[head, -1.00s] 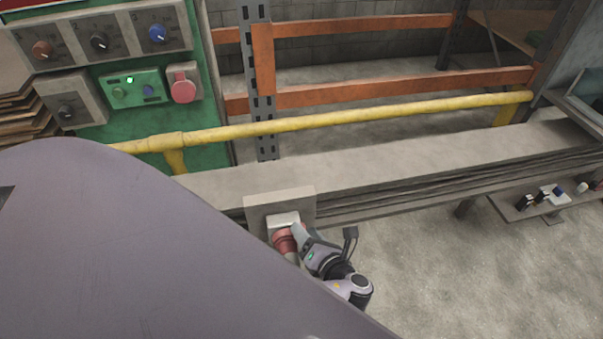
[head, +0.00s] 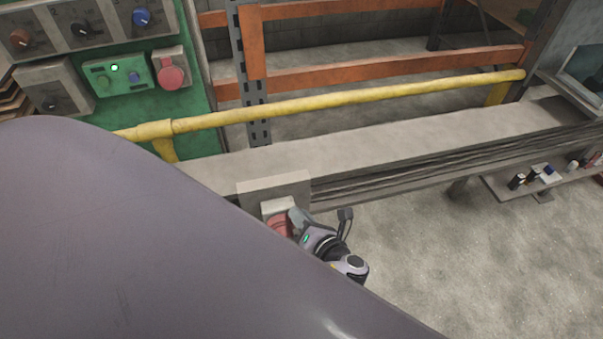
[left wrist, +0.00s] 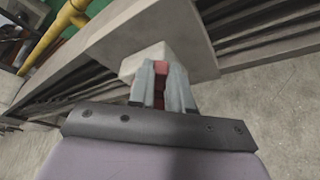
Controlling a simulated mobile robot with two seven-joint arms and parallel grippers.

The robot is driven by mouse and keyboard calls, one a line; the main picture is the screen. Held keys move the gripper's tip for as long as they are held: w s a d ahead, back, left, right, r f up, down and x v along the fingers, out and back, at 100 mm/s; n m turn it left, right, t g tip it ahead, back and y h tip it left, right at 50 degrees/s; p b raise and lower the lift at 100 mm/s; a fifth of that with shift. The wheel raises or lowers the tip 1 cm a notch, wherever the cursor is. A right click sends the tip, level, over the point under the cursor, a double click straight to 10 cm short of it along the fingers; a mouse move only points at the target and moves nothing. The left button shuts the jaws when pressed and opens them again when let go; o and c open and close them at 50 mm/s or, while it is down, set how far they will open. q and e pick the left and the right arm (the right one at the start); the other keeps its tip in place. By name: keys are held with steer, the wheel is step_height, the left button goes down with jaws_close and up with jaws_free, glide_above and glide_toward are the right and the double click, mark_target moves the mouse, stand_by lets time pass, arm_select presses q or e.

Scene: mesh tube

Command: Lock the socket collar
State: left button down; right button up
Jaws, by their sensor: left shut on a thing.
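The socket is a white housing (head: 275,206) on a grey plate (head: 290,186) at the side of the long beam, with a red collar (head: 280,224) on its front. My left gripper (head: 296,216) is at the collar's right side. In the left wrist view the gripper's fingers (left wrist: 162,85) are close together with a strip of red between them, in front of the white housing (left wrist: 146,60). The gripper is shut on the red collar. My large purple-grey arm part hides the collar's lower left. My right gripper does not show.
A yellow rail (head: 330,103) runs behind the grey beam (head: 400,148). A green panel (head: 180,110) with knobs and a red round socket stands at the back left. A small shelf (head: 530,186) with several small items is at the right. The floor at lower right is clear.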

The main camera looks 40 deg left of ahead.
arm_select(q)
steer(key=shift+w, duration=0.1)
steer(key=shift+w+d+f+m+y+p, duration=0.2)
steer(key=shift+f+m+y+p, duration=0.15)
steer(key=shift+m, duration=0.25)
steer(key=c, duration=1)
jaws_free()
steer(key=shift+c, duration=0.2)
